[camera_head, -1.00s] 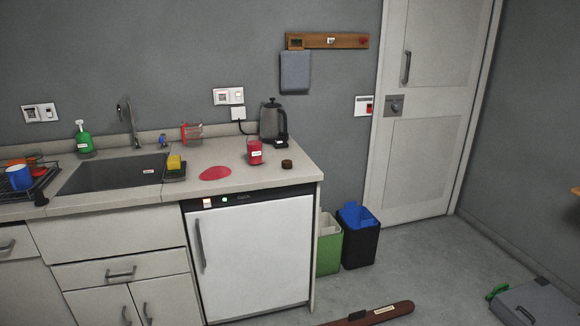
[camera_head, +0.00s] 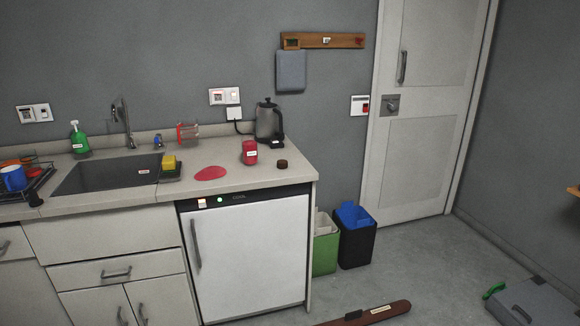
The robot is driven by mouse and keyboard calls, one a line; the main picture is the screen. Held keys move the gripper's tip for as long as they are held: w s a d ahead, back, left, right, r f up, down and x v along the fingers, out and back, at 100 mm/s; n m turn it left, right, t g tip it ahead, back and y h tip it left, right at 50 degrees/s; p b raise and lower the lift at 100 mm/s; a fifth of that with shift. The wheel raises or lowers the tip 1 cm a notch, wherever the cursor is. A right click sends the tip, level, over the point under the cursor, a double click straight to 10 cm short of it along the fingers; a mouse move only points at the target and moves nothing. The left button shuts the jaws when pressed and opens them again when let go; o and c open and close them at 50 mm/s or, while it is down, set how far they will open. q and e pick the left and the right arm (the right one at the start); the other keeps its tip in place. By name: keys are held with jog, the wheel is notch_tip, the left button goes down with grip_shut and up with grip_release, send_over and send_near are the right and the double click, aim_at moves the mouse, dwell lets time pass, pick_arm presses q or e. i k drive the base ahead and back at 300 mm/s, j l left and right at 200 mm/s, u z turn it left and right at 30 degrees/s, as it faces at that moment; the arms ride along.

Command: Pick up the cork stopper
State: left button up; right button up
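A small dark brown round piece (camera_head: 282,164), which looks like the cork stopper, lies on the countertop near its right front edge. It is just right of a red labelled jar (camera_head: 249,152) and in front of the kettle, apart from both. Neither of my grippers shows in the head view.
The kettle (camera_head: 269,122) stands at the back right of the counter (camera_head: 227,170). A flat red patch (camera_head: 210,173) lies left of the jar. A sink (camera_head: 110,174) with a yellow sponge (camera_head: 169,162) is further left. Green (camera_head: 325,249) and black (camera_head: 357,243) bins stand right of the cabinet.

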aim_at(282, 164)
jog(key=i+j, duration=0.25)
jog(key=i, duration=0.3)
jog(key=i+j+z, duration=0.1)
jog(key=i+j, duration=0.2)
jog(key=i, duration=0.25)
jog(key=i+j, duration=0.3)
jog(key=i, duration=0.2)
jog(key=i+j, duration=0.3)
jog(key=i, duration=0.25)
jog(key=l+z, duration=0.05)
